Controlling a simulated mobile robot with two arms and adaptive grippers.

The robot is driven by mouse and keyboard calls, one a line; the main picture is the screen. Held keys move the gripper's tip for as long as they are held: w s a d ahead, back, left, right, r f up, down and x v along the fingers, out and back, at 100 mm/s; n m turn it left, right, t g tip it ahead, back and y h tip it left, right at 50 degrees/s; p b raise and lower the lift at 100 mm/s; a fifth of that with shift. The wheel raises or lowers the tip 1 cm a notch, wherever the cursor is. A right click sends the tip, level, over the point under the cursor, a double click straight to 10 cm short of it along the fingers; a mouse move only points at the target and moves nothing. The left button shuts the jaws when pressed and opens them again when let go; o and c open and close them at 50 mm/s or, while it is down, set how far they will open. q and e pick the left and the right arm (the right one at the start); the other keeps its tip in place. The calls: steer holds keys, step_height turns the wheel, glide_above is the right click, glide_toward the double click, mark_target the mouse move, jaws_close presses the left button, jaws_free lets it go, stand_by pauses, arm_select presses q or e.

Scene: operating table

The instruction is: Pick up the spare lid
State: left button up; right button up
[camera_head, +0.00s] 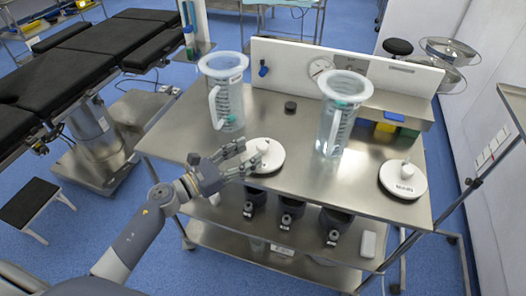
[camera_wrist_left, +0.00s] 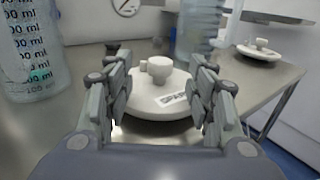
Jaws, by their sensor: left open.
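The spare lid (camera_head: 268,163), a white disc with a knob and a small label, lies flat on the steel table near its front edge. In the left wrist view the lid (camera_wrist_left: 158,103) shows between my fingers, its knob upright and its label partly hidden; the letters look like "SPA". My left gripper (camera_head: 244,159) is open at the left side of this lid, with its fingertips spread around the knob's line. I cannot tell whether they touch the lid. A second white lid (camera_head: 403,180) lies at the table's right end. My right gripper is not in view.
A clear graduated canister (camera_head: 229,105) stands behind and left of the spare lid, and another canister (camera_head: 333,125) stands to its right. A small dark cap (camera_head: 290,106) lies behind. Dark bottles hang below the table's front edge. Bare steel (camera_head: 310,188) lies between the lids.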

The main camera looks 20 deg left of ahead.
mark_target(258, 148)
arm_select(q)
steer(key=shift+p+x, duration=0.3)
steer(key=shift+x, duration=0.6)
steer(key=p+x, duration=0.1)
steer(key=x, duration=0.2)
steer(key=shift+w+d, duration=0.1)
steer(key=shift+w+d+f, duration=0.15)
steer(key=shift+w+d, duration=0.15)
steer(key=shift+w, duration=0.1)
steer(key=shift+s, duration=0.1)
jaws_close()
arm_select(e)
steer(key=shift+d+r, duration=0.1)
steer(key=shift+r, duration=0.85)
